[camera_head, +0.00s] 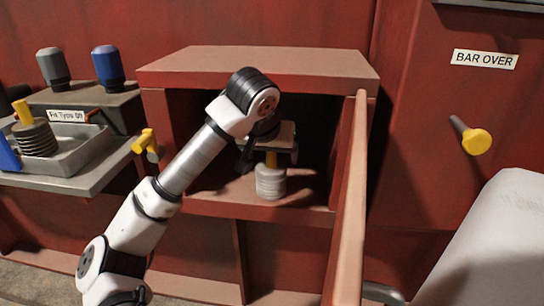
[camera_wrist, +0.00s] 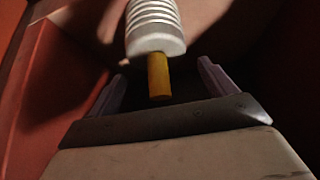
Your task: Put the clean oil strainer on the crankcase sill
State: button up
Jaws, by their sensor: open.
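The clean oil strainer (camera_head: 271,183) is a pale ribbed cylinder with a yellow handle. It appears upright on the crankcase sill (camera_head: 225,208), the floor of the open red box, near its front edge. My gripper (camera_head: 269,158) is above it inside the opening, jaws open. In the wrist view the strainer (camera_wrist: 154,25) has its yellow handle pointing between the two spread fingers of my gripper (camera_wrist: 160,85), with a gap on each side. A darker strainer (camera_head: 36,139) with a yellow handle stands in a grey tray (camera_head: 70,163) at the left.
The open red door (camera_head: 351,200) bounds the opening on the right, and the box top (camera_head: 260,65) overhangs it. Grey (camera_head: 53,67) and blue (camera_head: 108,65) bottles stand on the left ledge. A yellow knob (camera_head: 477,141) sticks out under the BAR OVER label.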

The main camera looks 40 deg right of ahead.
aim_at(268, 174)
jog(key=v, duration=0.5)
jog(key=shift+r, duration=0.15)
jog(key=shift+s+a, duration=0.1)
